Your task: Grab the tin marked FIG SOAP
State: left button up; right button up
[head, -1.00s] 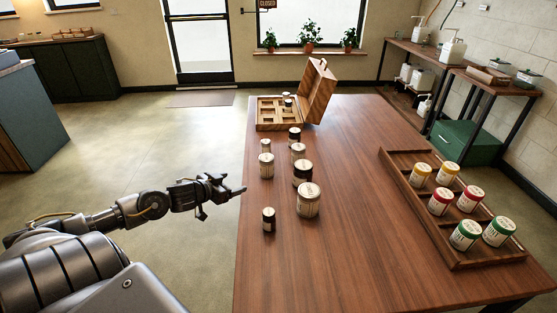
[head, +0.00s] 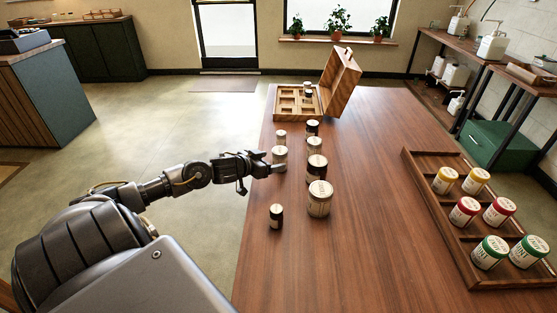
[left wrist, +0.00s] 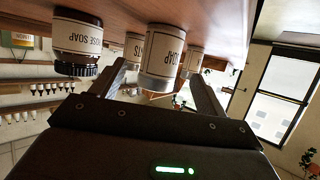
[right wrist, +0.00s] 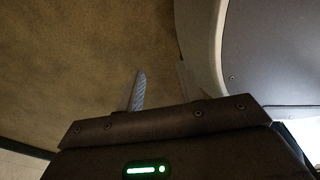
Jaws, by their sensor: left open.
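My left gripper (head: 275,170) is open at the left table edge, beside a pale tin (head: 280,155) in the back part of the group. In the left wrist view, a pale tin (left wrist: 163,58) whose visible label reads SOAP upside down stands just ahead, between the open fingers (left wrist: 165,92); its first word cannot be read. A dark-capped tin (left wrist: 78,38) to the left there reads ROSE SOAP. I cannot tell which tin is marked FIG SOAP. My right gripper (right wrist: 160,88) shows only in its own wrist view, fingers apart and empty over the floor.
Several other tins stand close by: a big pale one (head: 320,199), a small dark one (head: 276,216) and dark-bodied ones (head: 316,168). An open wooden case (head: 300,98) stands at the back. A tray (head: 415,165) of coloured tins is at the right. The middle table is clear.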

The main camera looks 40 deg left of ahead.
aim_at(274, 159)
pick_arm(q)
jog(key=shift+w, duration=0.1)
jog(key=x, duration=0.4)
jog(key=shift+w+r, duration=0.15)
jog(key=shift+w, duration=0.1)
jog(key=shift+w+f, duration=0.2)
jog(key=shift+w, duration=0.2)
pick_arm(e)
jog(key=shift+s+d+r, duration=0.1)
jog(key=shift+s+d, duration=0.05)
jog(key=shift+s, duration=0.4)
pick_arm(q)
jog(key=shift+c, duration=0.7)
jog(key=c, duration=1)
pick_arm(e)
jog(key=shift+w, duration=0.1)
